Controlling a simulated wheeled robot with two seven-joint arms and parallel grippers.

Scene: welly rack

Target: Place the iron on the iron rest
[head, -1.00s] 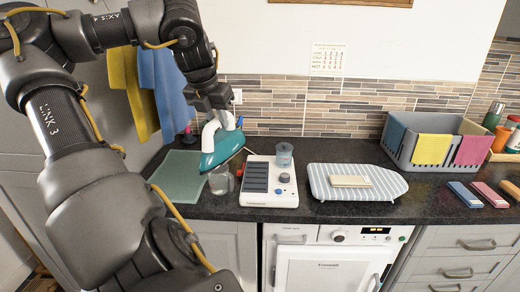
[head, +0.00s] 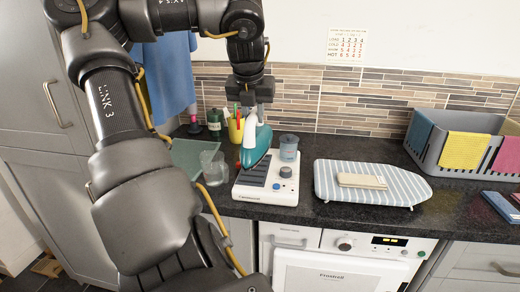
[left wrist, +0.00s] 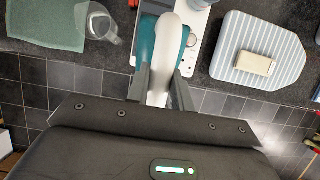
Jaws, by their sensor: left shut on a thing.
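The iron, with a teal body (head: 256,157) and white handle, hangs from my left gripper (head: 250,100). The gripper is shut on the handle, and in the left wrist view its two fingers (left wrist: 160,92) lie on either side of the white handle (left wrist: 167,50). The iron rest (head: 282,195) is a white unit with a dark ribbed plate (head: 253,174) and knobs. The iron is over the plate's back part, tilted nose down and to the left. I cannot tell whether it touches. My right gripper is not in view.
A blue-grey cup (head: 288,147) stands at the rest's back right, close to the iron. A glass jug (head: 213,168) and a green mat (head: 187,156) lie left. A striped ironing board (head: 400,187) with a beige block (head: 361,181) is right. A grey crate (head: 432,150) stands further right.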

